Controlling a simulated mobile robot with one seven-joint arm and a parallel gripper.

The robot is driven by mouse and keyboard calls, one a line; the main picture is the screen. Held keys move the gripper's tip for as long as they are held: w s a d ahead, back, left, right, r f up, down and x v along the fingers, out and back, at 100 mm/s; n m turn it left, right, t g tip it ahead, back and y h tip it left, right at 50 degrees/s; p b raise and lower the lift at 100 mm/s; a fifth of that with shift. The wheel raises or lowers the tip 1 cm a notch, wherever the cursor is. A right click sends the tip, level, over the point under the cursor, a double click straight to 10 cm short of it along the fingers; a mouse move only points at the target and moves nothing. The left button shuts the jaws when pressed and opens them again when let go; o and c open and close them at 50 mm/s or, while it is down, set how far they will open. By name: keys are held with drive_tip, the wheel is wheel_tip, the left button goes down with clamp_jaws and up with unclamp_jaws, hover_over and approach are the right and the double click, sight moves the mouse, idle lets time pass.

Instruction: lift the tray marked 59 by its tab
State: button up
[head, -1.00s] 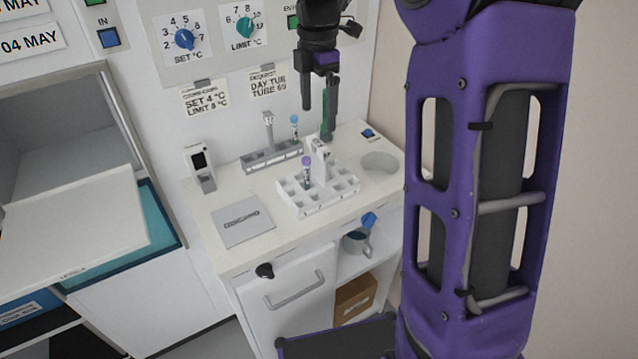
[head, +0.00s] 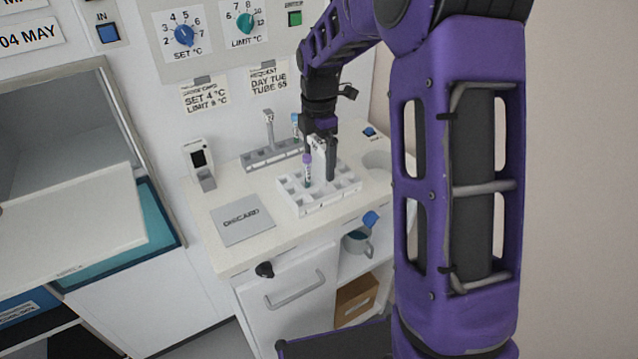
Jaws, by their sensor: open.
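A white compartment tray (head: 322,202) sits on the white counter; I cannot read a 59 on it. Its pale upright tab (head: 319,145) rises from the back part of the tray and is partly hidden by my gripper. One dark finger shows right of the tab; the other is largely hidden behind the purple-capped tube. I cannot tell whether either finger touches the tab.
A grey rack (head: 270,156) with a blue-capped tube stands behind the tray. A grey DISCARD plate (head: 243,226) lies to the left, and a small white device (head: 199,164) stands behind it. A round recess (head: 377,163) is at right. A mug (head: 357,243) is below.

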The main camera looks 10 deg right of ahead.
drive_tip(key=c, duration=1.3)
